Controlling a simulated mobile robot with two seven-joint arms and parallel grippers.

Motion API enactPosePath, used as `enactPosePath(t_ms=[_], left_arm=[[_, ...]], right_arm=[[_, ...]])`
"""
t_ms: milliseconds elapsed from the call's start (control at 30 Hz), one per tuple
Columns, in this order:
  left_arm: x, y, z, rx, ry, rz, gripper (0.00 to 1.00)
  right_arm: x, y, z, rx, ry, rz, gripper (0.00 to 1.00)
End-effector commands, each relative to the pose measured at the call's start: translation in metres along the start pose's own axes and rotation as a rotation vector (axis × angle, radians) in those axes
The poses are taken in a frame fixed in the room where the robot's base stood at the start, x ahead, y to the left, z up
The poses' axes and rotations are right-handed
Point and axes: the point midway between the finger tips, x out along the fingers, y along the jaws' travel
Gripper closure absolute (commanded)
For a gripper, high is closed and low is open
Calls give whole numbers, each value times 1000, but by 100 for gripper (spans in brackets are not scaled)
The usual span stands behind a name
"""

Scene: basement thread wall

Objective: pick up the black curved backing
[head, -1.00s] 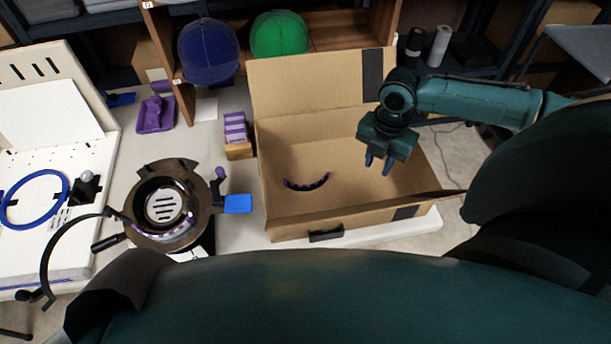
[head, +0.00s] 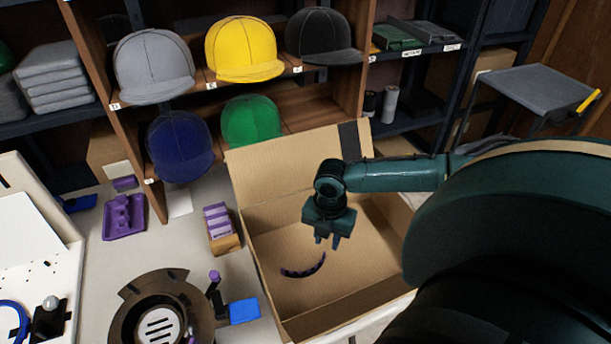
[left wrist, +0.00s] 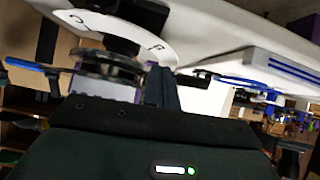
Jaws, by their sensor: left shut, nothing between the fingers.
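A dark curved strip (head: 304,268), the black curved backing as far as I can tell, lies on the floor of the open cardboard box (head: 380,314). It has small purplish marks along it. My right gripper (head: 327,240) hangs fingers down over the box, just above and slightly right of the strip in the picture. Its two fingers are apart with nothing between them. My left gripper (left wrist: 160,88) shows in the left wrist view, shut and empty, beside a blurred dark round fixture (left wrist: 110,65). The strip is not recognisable in that view.
A round brown-and-black fixture (head: 160,310) and a blue pad (head: 243,311) stand left of the box. A small box of purple packs (head: 220,228) and a purple tray (head: 123,217) lie behind. Shelves with caps, such as a yellow one (head: 243,48), stand at the back.

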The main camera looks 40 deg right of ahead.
Motion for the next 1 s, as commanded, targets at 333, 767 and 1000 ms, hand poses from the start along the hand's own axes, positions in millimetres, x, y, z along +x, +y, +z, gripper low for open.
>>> enactPosePath(t_ms=[333,767,1000], left_arm=[[-1,0,-1,0,1,1,100],[0,0,0,0,0,0,100],[0,0,0,0,-1,0,100]], right_arm=[[33,3,-6,-2,2,0,72],[68,4,-9,-1,-1,0,72],[68,4,-9,-1,-1,0,84]])
